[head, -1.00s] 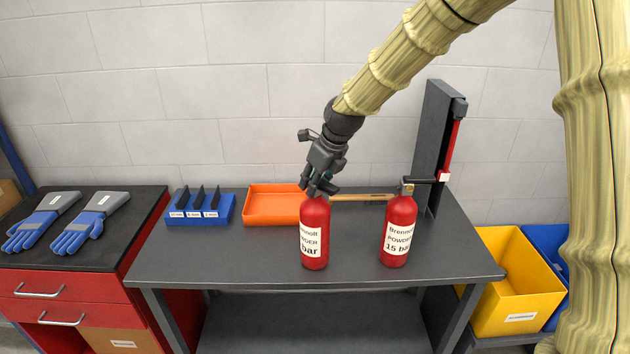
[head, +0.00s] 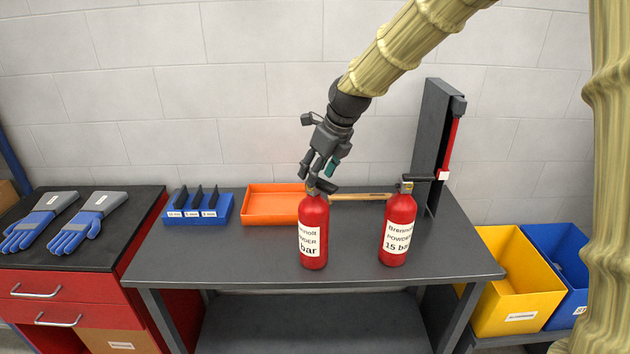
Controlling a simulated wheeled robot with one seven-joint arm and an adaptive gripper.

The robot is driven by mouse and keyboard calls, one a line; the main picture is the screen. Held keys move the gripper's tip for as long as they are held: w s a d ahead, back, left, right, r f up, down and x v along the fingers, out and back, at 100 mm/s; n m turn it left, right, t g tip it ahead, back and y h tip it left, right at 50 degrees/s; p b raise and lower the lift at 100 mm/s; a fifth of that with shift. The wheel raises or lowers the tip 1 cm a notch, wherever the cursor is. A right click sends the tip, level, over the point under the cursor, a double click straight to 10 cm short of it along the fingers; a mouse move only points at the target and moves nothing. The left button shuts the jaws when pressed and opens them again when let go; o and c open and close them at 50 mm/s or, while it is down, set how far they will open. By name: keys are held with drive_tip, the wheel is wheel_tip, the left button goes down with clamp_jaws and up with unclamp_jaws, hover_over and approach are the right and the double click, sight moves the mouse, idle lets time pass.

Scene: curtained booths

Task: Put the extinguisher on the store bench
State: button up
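Two red extinguishers with white labels stand upright on a dark grey bench (head: 240,265). The left extinguisher (head: 313,215) stands near the middle. Its label is partly turned away and ends in "bar". The right extinguisher (head: 399,215) reads "POWDER 15 bar". My gripper (head: 320,172) is just above the left extinguisher's black handle, with its fingers apart. It holds nothing that I can see. Whether a fingertip touches the handle is hard to tell.
On the bench are an orange tray (head: 252,219), a blue rack (head: 180,218), a wooden-handled tool (head: 345,197) and a dark post with a red strip (head: 440,130). Gloves (head: 85,232) lie on the red cabinet at left. Yellow (head: 515,290) and blue bins stand at right.

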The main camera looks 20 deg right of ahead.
drive_tip(key=shift+b+v, duration=0.95)
drive_tip(key=shift+v, duration=3.05)
